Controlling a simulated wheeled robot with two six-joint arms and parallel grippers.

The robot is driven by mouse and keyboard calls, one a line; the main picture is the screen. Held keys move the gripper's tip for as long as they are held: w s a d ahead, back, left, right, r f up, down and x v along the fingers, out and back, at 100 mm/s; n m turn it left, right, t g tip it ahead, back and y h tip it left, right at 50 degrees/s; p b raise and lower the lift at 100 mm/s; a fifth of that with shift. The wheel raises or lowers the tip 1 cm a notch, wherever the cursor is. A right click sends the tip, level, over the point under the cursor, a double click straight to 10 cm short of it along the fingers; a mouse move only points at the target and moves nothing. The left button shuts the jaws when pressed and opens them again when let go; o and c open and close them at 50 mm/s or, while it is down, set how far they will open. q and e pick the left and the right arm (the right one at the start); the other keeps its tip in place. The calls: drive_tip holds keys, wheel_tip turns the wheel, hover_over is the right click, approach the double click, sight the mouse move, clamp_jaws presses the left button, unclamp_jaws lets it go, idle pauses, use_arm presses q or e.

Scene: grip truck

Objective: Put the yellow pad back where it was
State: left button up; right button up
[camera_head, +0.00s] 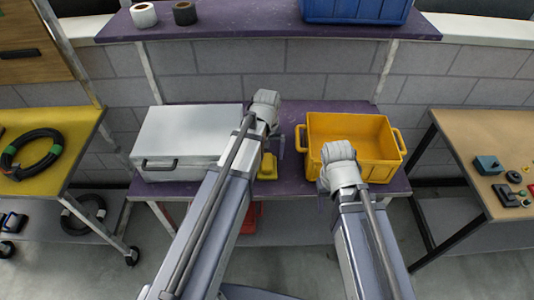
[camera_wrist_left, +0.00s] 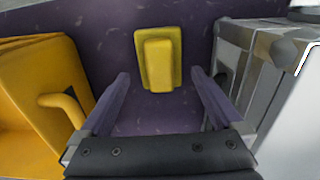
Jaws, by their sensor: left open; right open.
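The yellow pad (camera_head: 267,167) lies on the purple shelf between the silver case and the yellow crate, partly hidden by my left arm in the head view. In the left wrist view the pad (camera_wrist_left: 158,60) is a block with a raised middle, lying past my fingertips. My left gripper (camera_wrist_left: 160,82) is open, with its two fingers spread to either side of the pad's line and nothing between them. It also shows in the head view (camera_head: 275,138), above the shelf. My right gripper (camera_head: 335,180) is open at the front of the yellow crate, its fingers mostly hidden.
The yellow crate (camera_head: 318,124) stands right of the pad and the silver case (camera_head: 195,128) left. Bare purple shelf (camera_wrist_left: 105,45) surrounds the pad. An upper shelf (camera_head: 245,20) holds a blue crate (camera_head: 355,8) and tape rolls. Side tables stand left and right.

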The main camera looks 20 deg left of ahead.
sight(267, 161)
use_arm(q)
wheel_tip(267, 161, up, 7)
drive_tip(key=p, duration=0.6)
drive_tip(key=s+d+m+y, duration=0.1)
drive_tip(key=s+d+m, duration=0.6)
drive_tip(key=s+d, duration=0.3)
drive_tip(key=s, duration=0.4)
drive_tip(key=shift+s+d, duration=0.15)
drive_tip(key=shift+d, duration=0.1)
